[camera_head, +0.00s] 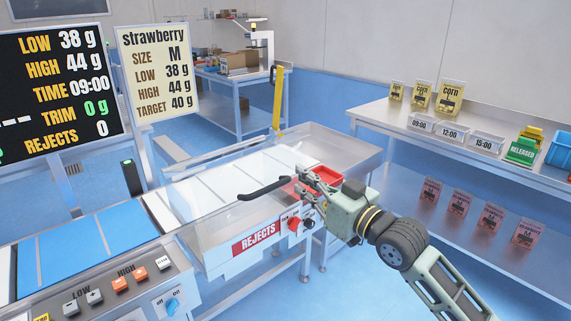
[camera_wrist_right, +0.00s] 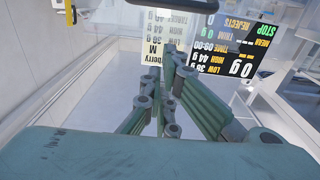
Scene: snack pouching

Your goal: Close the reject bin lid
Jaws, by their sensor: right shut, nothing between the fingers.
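The reject bin is a pale box with a red REJECTS label (camera_head: 255,238) on its front, at the middle of the head view. A black bar handle (camera_head: 264,189) shows above it, beside my gripper; whether it belongs to the lid, and how far the clear lid is raised, I cannot tell. My right gripper (camera_head: 306,187) is shut and empty, close to the right of the black handle. In the right wrist view its fingers (camera_wrist_right: 165,105) are together, with a dark bar (camera_wrist_right: 168,4) at the top edge. My left gripper is not in view.
A red tray (camera_head: 327,176) lies just behind my right gripper. A yellow upright handle (camera_head: 277,100) stands behind. A steel table (camera_head: 385,108) with pouches is at the right. A button panel (camera_head: 105,290) is at front left.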

